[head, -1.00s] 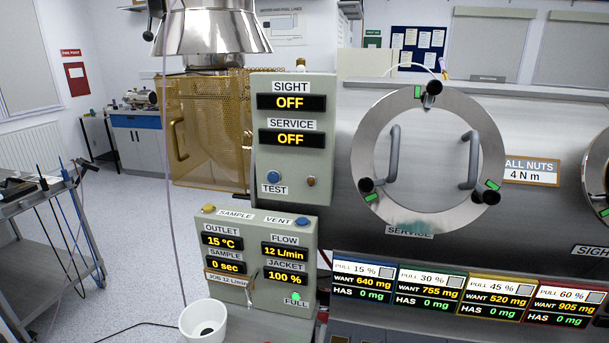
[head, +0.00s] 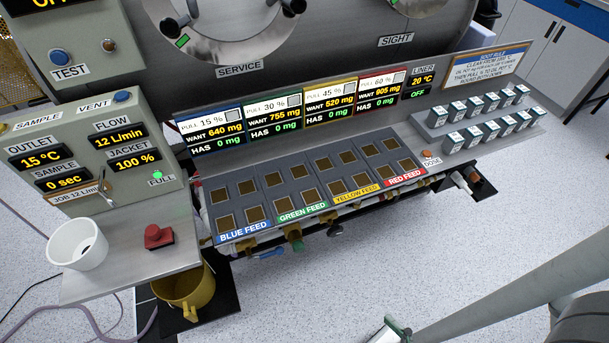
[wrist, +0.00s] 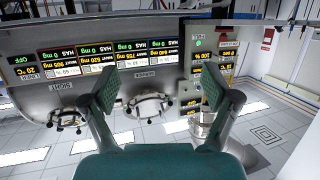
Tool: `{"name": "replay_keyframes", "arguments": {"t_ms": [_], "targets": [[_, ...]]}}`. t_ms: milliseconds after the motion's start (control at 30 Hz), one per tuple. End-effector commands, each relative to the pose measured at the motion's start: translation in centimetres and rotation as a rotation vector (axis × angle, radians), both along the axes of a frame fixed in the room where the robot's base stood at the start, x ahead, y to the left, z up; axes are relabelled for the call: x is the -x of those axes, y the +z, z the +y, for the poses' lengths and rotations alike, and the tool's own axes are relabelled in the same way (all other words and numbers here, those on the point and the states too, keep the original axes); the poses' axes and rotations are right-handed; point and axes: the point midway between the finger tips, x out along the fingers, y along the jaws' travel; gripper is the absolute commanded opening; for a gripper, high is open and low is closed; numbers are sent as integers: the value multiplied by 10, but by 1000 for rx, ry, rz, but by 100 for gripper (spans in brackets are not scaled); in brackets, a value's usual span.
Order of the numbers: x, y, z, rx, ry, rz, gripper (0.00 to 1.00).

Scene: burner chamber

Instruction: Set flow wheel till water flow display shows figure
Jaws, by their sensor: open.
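The water flow display (head: 119,138) on the grey panel at the left reads 12 L/min in the head view. A "JOB 12 L/min" tag (head: 74,193) sits lower on that panel. The panel also shows inverted in the wrist view (wrist: 213,75). I cannot clearly pick out a flow wheel in either view. My gripper (wrist: 160,90) is open and empty in the wrist view, its two green-padded fingers apart with the chamber front beyond them. Only a small part of it shows at the bottom edge of the head view.
A white cup (head: 78,245) and a red block (head: 157,237) stand on the left shelf, with a yellow bucket (head: 185,288) below. The feed tray (head: 318,182) spans the chamber front. Pipe fittings (head: 293,243) protrude beneath it. The speckled floor (head: 500,225) at right is open.

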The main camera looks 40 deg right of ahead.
Motion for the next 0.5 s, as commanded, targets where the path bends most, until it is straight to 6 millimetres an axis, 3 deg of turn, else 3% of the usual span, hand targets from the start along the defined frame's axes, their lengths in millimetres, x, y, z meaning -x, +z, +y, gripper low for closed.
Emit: {"name": "replay_keyframes", "arguments": {"t_ms": [167,500], "targets": [[-9,-29,-6,3,-47,-29,87],[-61,-141,-33,11,-190,-144,87]]}}
